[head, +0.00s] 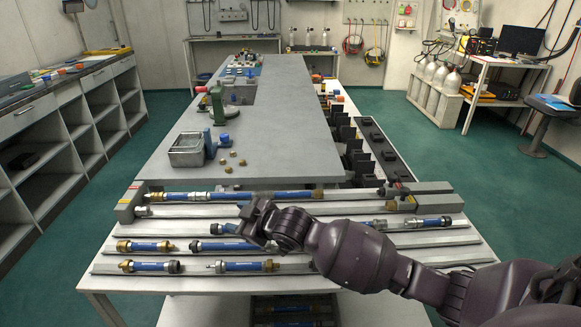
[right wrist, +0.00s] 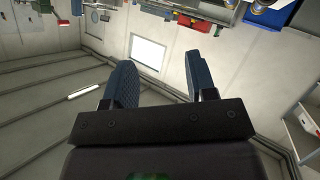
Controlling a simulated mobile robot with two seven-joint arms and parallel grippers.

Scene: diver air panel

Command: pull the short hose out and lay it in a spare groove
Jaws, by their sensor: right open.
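Several blue-sleeved hoses with brass or steel end fittings lie in a grooved rack (head: 190,211) on the near table. Short ones include a front left hose (head: 150,267), one behind it (head: 148,246), a front middle hose (head: 245,267) and a right hose (head: 432,223). A hose run (head: 290,195) lies along the back row between two grey end blocks. I cannot tell which is the task's short hose. My right gripper (head: 255,222) is above the rack's middle and partly hides hoses there. In the right wrist view its fingers (right wrist: 160,78) stand apart with nothing between them. My left gripper is not in view.
A long grey bench (head: 275,120) stands behind the rack, with a metal box (head: 187,150), a green-based tool (head: 218,104) and small brass fittings. Black clips (head: 360,160) line its right side. Bare stretches of groove show at the front right, partly under my right arm.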

